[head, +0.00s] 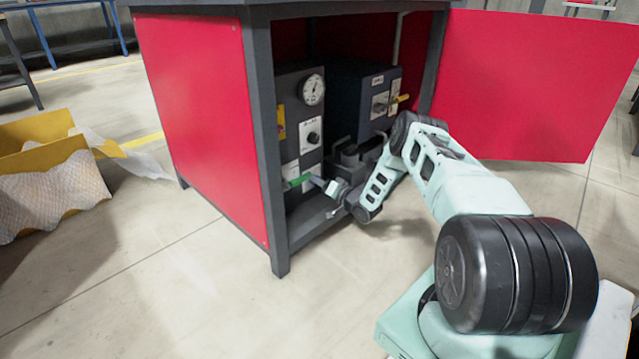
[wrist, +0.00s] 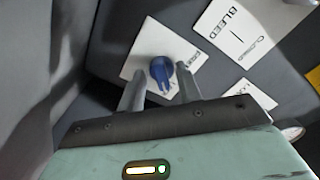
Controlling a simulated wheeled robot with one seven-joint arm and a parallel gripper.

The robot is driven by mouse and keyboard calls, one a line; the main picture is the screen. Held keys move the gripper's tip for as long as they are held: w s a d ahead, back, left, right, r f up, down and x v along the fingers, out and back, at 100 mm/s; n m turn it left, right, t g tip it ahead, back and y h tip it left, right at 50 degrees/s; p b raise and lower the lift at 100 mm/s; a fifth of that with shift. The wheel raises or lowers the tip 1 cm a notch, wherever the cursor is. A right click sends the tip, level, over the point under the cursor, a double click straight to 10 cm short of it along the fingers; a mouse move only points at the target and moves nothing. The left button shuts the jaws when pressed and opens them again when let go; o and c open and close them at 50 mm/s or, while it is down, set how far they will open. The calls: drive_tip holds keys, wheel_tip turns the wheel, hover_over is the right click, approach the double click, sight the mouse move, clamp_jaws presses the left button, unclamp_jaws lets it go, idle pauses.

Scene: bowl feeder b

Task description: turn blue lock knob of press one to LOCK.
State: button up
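The blue lock knob (wrist: 160,74) sits on a white label plate (wrist: 148,48) on a dark panel in the wrist view. Part of a word shows at the plate's right edge; I cannot read LOCK on it. My gripper (wrist: 160,82) is open, its two grey fingers apart on either side of the knob; I cannot tell whether either touches it. In the head view my gripper (head: 325,185) is low inside the red cabinet, at the front of the left machine (head: 296,92). The blue knob cannot be made out there.
A BLEED plate (wrist: 238,27) is right of the knob. The left machine carries a gauge (head: 312,90) and a black knob (head: 313,138). A second machine (head: 365,85) stands right of it. The cabinet's left post (head: 268,150) and open red door (head: 535,85) flank my arm.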

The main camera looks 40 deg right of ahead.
drive_tip(key=shift+s+r, duration=0.15)
drive_tip(key=s+d+p, duration=0.1)
drive_tip(key=s+p, duration=0.7)
drive_tip(key=s, duration=0.9)
drive_tip(key=shift+d, duration=0.15)
